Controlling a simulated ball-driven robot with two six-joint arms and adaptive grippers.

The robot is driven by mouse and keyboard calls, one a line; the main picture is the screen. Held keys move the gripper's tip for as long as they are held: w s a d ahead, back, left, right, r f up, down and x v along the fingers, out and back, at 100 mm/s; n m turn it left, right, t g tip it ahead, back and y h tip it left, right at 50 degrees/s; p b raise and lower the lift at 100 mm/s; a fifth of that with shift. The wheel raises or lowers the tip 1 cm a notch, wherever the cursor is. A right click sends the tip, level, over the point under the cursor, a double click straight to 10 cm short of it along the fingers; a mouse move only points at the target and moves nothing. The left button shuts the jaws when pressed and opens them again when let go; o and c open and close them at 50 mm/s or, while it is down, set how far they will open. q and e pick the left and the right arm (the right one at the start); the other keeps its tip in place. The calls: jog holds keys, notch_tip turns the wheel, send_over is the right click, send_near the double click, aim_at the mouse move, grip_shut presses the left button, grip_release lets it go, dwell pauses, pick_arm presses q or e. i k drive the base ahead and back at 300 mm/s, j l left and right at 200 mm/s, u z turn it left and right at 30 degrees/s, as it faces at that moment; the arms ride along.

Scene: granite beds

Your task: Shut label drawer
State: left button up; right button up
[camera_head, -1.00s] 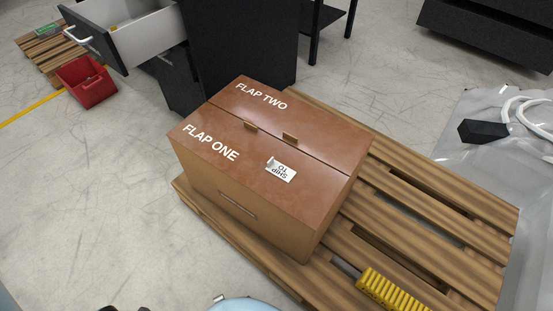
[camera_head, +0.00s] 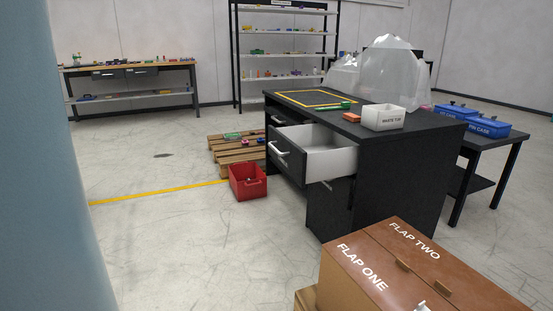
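The open drawer (camera_head: 290,157) is pulled well out of the left side of the black desk (camera_head: 432,170). It has a dark front with a pale bar handle (camera_head: 279,151) and white inner walls. I cannot read a label on it from here. A second handle shows on the dark front below it. Neither of my grippers is in this view.
A red bin (camera_head: 247,182) stands on the floor in front of the drawer, with a wooden pallet (camera_head: 228,155) behind it. A brown box (camera_head: 375,270) with two flaps blocks the lower right. A waste tub (camera_head: 383,117) sits on the desk. Floor at left is clear.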

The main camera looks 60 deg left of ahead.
aim_at(315, 148)
jog(key=j+u, duration=0.1)
jog(key=u, duration=0.7)
jog(key=j+u, duration=0.15)
jog(key=u, duration=0.25)
jog(key=i+u, duration=0.1)
jog(key=u, duration=0.3)
